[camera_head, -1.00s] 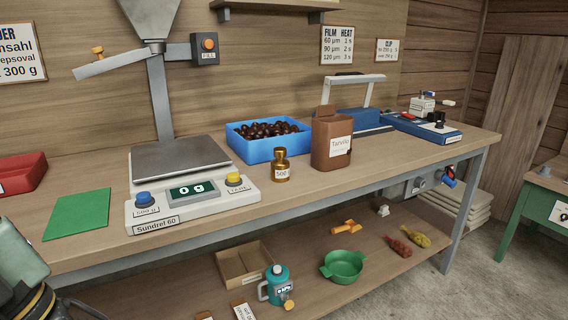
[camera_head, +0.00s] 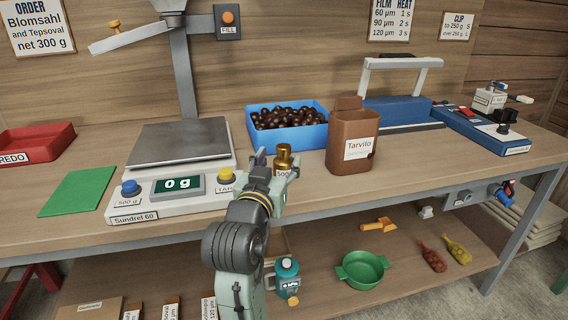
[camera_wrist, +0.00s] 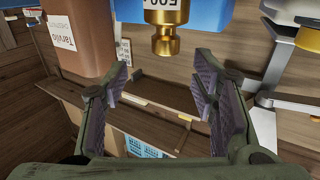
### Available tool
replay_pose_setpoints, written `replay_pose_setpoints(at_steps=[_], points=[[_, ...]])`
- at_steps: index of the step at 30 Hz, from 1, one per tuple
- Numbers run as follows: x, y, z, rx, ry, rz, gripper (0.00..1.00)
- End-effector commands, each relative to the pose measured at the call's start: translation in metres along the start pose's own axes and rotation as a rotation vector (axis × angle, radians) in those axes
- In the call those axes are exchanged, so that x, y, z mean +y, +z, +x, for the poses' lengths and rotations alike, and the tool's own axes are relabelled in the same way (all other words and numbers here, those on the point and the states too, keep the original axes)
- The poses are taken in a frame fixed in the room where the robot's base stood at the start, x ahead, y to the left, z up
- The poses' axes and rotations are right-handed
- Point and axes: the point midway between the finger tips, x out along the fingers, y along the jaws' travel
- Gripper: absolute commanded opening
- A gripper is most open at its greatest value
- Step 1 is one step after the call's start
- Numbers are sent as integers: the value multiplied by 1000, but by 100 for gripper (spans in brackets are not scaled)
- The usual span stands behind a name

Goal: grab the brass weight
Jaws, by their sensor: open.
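The brass weight (camera_head: 284,158) stands upright on the workbench, in front of the blue crate and left of the brown Tarvilo bag. Its label and lower part are partly hidden by my gripper in the head view. My gripper (camera_head: 276,163) is open at the front of the weight. In the wrist view the weight (camera_wrist: 166,36) shows at the top centre, beyond the open fingers of my gripper (camera_wrist: 158,88). Nothing is between the fingers.
The blue crate (camera_head: 318,139) of chestnuts stands behind the weight. The brown Tarvilo bag (camera_head: 352,135) is close on its right. The scale (camera_head: 150,203) reading 0 g is on the left. A green bowl (camera_head: 362,284) sits on the lower shelf.

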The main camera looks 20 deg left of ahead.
Motion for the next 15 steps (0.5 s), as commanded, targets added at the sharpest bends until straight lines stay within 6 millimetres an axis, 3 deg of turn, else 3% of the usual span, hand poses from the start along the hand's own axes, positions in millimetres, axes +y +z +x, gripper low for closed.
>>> replay_pose_setpoints(at_steps=[8,15], points=[[-2,1,25,-1,-1,0,53],[-6,4,59,1,-2,0,53]])
